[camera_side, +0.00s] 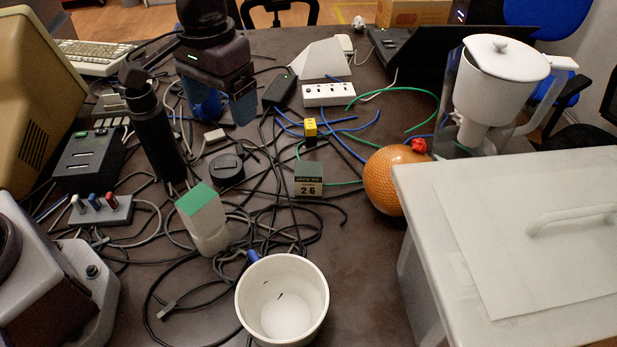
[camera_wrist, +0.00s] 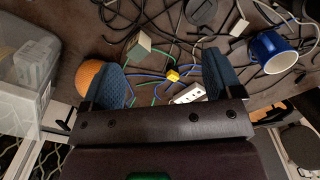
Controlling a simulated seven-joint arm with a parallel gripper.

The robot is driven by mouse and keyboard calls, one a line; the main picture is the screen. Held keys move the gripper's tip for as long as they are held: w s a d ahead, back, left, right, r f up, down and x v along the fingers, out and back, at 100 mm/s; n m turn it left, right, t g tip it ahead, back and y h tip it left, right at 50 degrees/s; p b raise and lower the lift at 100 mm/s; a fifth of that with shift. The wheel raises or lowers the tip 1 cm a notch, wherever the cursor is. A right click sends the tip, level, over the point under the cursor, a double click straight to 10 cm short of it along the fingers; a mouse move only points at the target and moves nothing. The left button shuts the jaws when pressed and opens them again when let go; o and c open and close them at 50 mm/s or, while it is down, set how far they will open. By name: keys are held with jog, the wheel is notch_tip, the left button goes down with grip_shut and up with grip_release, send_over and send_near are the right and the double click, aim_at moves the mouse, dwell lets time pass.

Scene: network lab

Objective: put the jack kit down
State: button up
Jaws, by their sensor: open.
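A small yellow box with a dark mark, most likely the jack kit (camera_side: 310,127), sits among blue and black cables on the dark table (camera_side: 352,265). In the wrist view the yellow box (camera_wrist: 172,75) appears between my fingers but beyond them, not held. My gripper (camera_side: 236,112) is above the table at the upper left of the side view, left of the yellow box. In the wrist view my gripper (camera_wrist: 165,85) has its two blue fingers wide apart, with nothing between the pads.
A white socket strip (camera_side: 330,95) lies behind the yellow box. A blue mug (camera_wrist: 270,52) is right in the wrist view.

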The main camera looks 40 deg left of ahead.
aim_at(305, 171)
jog(key=w+d+f+n, duration=0.2)
jog(key=w+f, duration=0.1)
jog(key=w+d+f+n, duration=0.2)
jog(key=w+f, duration=0.1)
jog(key=w+d+f+n, duration=0.1)
jog(key=w+d+f, duration=0.2)
jog(key=w, duration=0.1)
jog(key=shift+f+n, duration=0.1)
jog(key=shift+n, duration=0.6)
jog(key=shift+a+f, duration=0.1)
jog(key=shift+f, duration=0.25)
notch_tip(305, 171, down, 7)
jog(key=shift+f, duration=0.1)
jog(key=shift+w+f, duration=0.2)
jog(key=shift+f, duration=1.1)
jog(key=shift+w+f, duration=0.15)
jog(key=shift+f, duration=1.1)
jog(key=c, duration=1.1)
